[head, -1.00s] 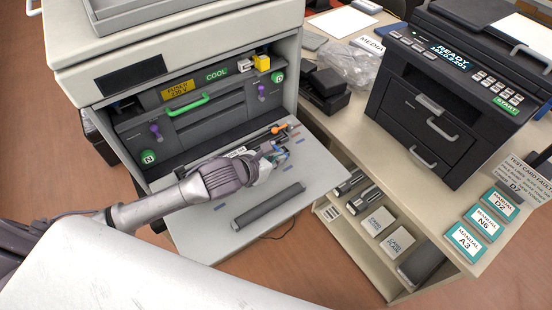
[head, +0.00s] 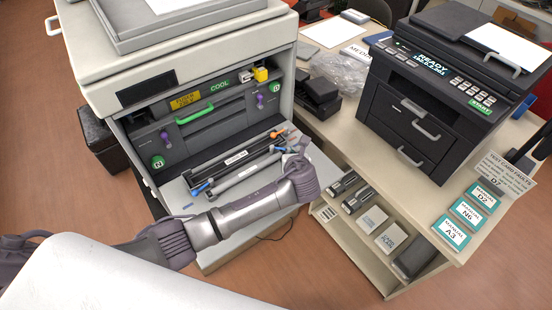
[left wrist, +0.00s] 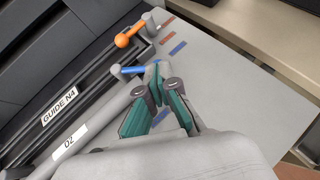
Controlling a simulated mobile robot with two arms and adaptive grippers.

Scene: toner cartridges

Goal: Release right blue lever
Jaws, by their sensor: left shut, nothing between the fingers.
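The right blue lever (left wrist: 131,70) sits at the end of a grey roller bar labelled 02 (left wrist: 95,122). It also shows in the head view (head: 277,149). My left gripper (left wrist: 153,74) has teal finger pads and is shut and empty. Its fingertips are right at the lever's outer end; whether they touch it I cannot tell. In the head view, the left gripper (head: 299,150) is over the right part of the open printer door, partly hidden by my wrist. Another blue lever (head: 201,188) shows at the left end. My right gripper is not in view.
An orange lever (left wrist: 127,37) stands just behind the blue one, beside a dark bar labelled GUIDE N4 (left wrist: 60,106). The grey door (left wrist: 235,85) has coloured marks and is clear to the right. A black printer (head: 425,100) stands on the right desk.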

